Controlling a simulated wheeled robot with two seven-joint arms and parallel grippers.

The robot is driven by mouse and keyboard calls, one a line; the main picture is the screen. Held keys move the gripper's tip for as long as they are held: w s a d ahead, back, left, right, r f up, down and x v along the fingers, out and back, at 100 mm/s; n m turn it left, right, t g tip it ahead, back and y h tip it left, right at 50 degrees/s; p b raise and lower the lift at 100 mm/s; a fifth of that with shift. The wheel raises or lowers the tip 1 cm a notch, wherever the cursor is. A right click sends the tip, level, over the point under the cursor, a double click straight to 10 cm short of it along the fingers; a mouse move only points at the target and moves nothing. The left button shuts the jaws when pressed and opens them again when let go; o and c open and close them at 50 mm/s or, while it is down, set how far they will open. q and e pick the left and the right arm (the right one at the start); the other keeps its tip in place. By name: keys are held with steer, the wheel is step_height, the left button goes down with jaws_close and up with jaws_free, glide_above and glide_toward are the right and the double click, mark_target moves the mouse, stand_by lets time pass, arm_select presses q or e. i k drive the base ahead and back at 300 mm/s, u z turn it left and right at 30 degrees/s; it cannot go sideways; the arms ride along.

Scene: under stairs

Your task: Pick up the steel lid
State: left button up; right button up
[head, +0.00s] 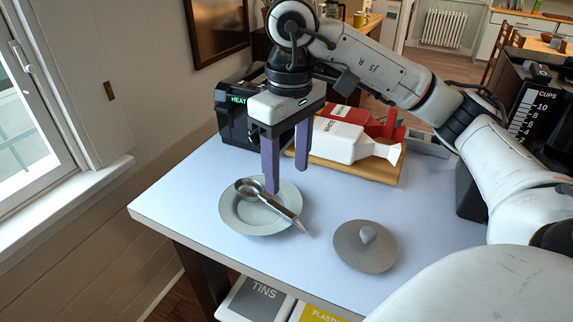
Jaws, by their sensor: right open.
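The steel lid (351,254) is a grey round lid with a knob on top, lying flat near the front right of the white table. My right gripper (286,178) points down over the table, to the left of and above the lid. Its two purple fingers are apart with nothing between them. My left gripper is not in view.
A black appliance (236,128) stands at the back left, and a coffee maker (531,112) at the right. The table (178,197) is bare at the left. Bins marked TINS (256,301) and PLASTIC (317,313) are below the edge.

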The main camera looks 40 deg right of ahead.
mark_target(365, 246)
steer(key=k, duration=1)
